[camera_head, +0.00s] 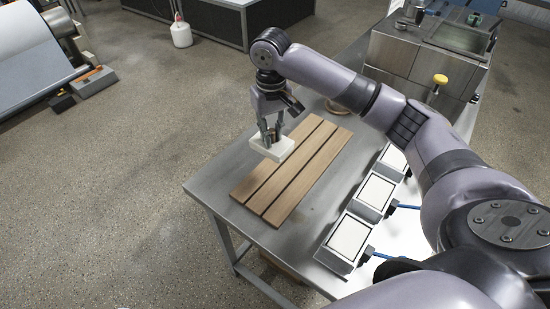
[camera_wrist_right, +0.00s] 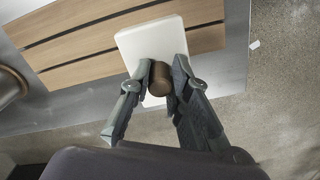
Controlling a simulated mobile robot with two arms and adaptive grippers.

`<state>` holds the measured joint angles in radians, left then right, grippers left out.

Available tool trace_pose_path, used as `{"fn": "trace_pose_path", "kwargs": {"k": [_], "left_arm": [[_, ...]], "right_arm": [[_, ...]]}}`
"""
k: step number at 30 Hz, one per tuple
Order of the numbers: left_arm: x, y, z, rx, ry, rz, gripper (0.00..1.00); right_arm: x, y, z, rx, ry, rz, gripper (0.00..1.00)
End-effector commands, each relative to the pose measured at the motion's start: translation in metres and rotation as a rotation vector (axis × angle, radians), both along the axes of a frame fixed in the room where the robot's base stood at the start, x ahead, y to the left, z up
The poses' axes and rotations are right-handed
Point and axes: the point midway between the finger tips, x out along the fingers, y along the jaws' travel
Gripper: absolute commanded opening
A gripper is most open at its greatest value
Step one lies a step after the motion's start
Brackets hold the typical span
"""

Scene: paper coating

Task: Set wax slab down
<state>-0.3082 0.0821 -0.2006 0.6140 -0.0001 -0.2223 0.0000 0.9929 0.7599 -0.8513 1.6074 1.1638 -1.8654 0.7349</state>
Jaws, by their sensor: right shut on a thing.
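The wax slab (camera_head: 273,148) is a pale cream block with a brown knob (camera_wrist_right: 160,78) on its top. My right gripper (camera_head: 269,128) is shut on the knob, with a finger on each side of it. The slab is over the left edge of the slatted wooden board (camera_head: 300,168), near the table's left edge. In the right wrist view the slab (camera_wrist_right: 150,40) covers part of the board (camera_wrist_right: 75,37). I cannot tell whether the slab touches the board or hangs just above it. My left gripper does not show.
The board lies on a grey metal table (camera_head: 212,188). Several white square pads (camera_head: 349,236) on metal blocks line the table's right side, with blue hoses. A steel unit with a yellow knob (camera_head: 440,79) stands at the back right. A large roll (camera_head: 28,50) stands at far left.

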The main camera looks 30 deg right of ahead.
Motion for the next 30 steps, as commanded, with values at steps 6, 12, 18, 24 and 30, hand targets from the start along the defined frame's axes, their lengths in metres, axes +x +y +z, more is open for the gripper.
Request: {"fn": "trace_pose_path", "kwargs": {"k": [6, 12, 18, 24, 30], "left_arm": [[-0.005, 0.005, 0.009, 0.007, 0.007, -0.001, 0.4], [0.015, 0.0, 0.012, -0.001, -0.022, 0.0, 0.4], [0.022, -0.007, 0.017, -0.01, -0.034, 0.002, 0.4], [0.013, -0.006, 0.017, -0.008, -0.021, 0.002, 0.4], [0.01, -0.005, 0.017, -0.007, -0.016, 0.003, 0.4]], "right_arm": [[0.0, -0.001, -0.05, -0.001, 0.003, -0.001, 0.0], [0.001, 0.0, -0.07, 0.0, 0.0, -0.001, 0.0], [0.0, 0.0, -0.099, 0.0, 0.003, -0.001, 0.0], [0.001, 0.0, -0.112, 0.0, -0.001, 0.001, 0.0], [0.001, 0.0, -0.112, 0.0, -0.001, 0.0, 0.0]]}}
